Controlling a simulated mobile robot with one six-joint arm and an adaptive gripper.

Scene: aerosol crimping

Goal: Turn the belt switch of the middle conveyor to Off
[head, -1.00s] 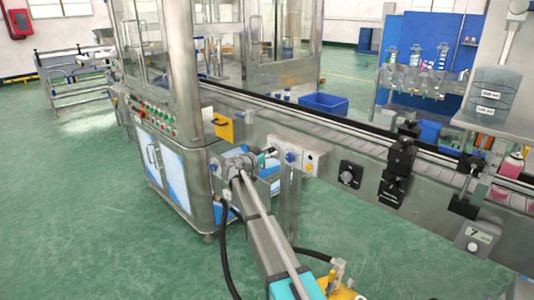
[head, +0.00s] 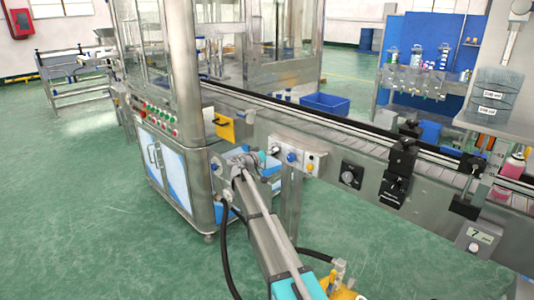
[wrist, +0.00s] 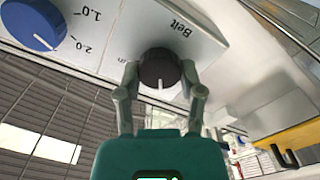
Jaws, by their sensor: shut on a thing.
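The belt switch is a round black knob (wrist: 158,67) on a pale panel, with the word "Belt" upside down beside it in the wrist view. Its white pointer mark points down in that view, towards my gripper's palm. My gripper (wrist: 160,78) is shut on the knob, with one finger on each side. Any On or Off marking is not legible. In the head view my gripper (head: 262,156) is at the left end of the conveyor's small white control panel (head: 300,162), where the black knob is small and hard to make out.
A blue dial (wrist: 34,25) with a scale sits close beside the switch, and in the head view it shows on the panel (head: 292,157). A yellow plate (head: 224,127) is on the conveyor side to the left. A black knob box (head: 351,174) is farther right.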

